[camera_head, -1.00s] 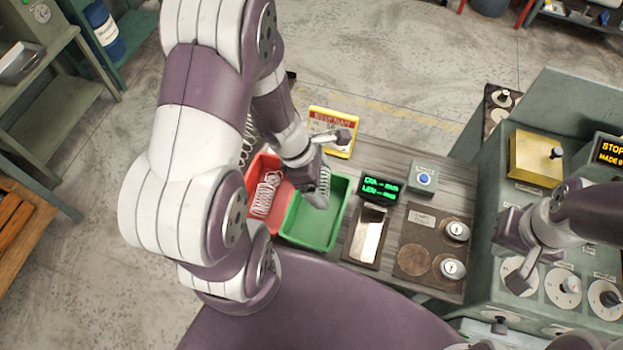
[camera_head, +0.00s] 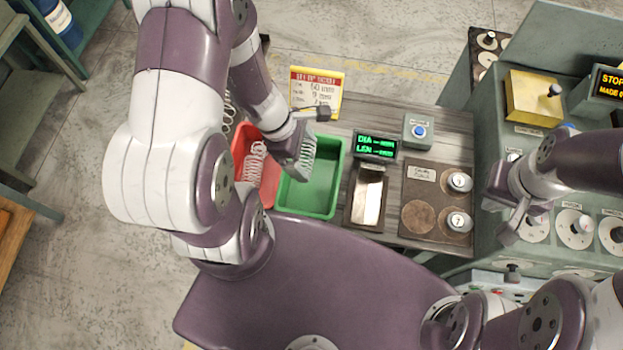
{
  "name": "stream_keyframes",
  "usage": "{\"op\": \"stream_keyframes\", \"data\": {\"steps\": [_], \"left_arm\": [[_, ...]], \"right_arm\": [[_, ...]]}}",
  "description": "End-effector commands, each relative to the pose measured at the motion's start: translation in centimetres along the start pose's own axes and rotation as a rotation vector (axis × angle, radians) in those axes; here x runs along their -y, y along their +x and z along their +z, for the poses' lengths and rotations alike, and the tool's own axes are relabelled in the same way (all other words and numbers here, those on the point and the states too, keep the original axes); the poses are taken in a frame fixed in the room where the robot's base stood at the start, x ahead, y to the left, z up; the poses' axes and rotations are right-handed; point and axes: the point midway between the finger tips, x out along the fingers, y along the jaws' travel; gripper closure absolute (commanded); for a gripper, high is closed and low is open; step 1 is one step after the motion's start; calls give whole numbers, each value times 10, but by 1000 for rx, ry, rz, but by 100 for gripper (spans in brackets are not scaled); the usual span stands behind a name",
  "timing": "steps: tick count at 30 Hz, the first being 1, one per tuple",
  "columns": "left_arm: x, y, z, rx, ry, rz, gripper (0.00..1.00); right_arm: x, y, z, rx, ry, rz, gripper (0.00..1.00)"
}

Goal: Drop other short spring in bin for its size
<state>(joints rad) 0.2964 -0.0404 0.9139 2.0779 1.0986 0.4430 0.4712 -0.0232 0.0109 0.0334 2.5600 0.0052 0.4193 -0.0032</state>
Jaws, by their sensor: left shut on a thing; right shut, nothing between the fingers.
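My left gripper (camera_head: 298,160) is shut on a short spring (camera_head: 307,153), whose coils show at its fingers. It is over the left part of the green bin (camera_head: 325,190), near the edge shared with the red bin (camera_head: 268,190). The rest of the green bin looks empty. Pale springs (camera_head: 254,163) lie in the red bin, partly hidden by my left arm. My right gripper (camera_head: 512,222) is shut and empty, over the dials of the green machine at the right.
A yellow-framed sign (camera_head: 317,92) stands behind the bins. Right of them are a gauge with a green-lit display (camera_head: 375,146), a box with a blue button (camera_head: 418,131) and a dark board with round weights (camera_head: 459,182). More coils (camera_head: 229,112) show behind my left arm.

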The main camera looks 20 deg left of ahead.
Motion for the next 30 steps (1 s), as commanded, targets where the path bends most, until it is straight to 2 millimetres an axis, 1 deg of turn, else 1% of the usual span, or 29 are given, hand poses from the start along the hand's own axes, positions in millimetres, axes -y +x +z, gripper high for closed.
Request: {"op": "stream_keyframes", "data": {"steps": [2, 3, 4, 10, 13, 14, 17, 18, 21, 24, 27, 30], "left_arm": [[0, -1, 0, 0, 0, 0, 49], [0, -1, 0, 0, 0, 0, 4], [0, -1, 0, 0, 0, 0, 0], [0, -2, 1, 0, -1, 0, 0], [-1, -13, 2, 1, 0, 2, 0], [-1, -19, 2, 1, -1, 3, 0], [-1, -46, 2, 1, -2, 5, 0], [-1, -58, 2, 0, -2, 6, 0], [0, -85, 2, -1, -1, 4, 0], [0, -106, 1, -2, 0, 5, 0], [0, -120, 1, 1, 0, 3, 0], [0, -127, 1, 0, -1, 1, 0]], "right_arm": [[0, -1, 0, 0, 0, 0, 100], [0, -1, 0, 0, 0, 0, 100], [0, -1, 0, 0, 0, 0, 100], [0, -2, 0, 0, 0, 0, 100], [0, -6, -1, 0, 0, 0, 100], [0, -8, -1, 0, 0, 0, 100], [0, -16, -2, 0, 0, 0, 100], [0, -20, -2, 0, 0, 0, 100], [0, -26, -3, 0, 0, 0, 100], [0, -29, -4, 0, 0, 0, 100], [0, -29, -4, 0, 0, 0, 100], [0, -30, -4, 0, 0, 0, 100]]}}
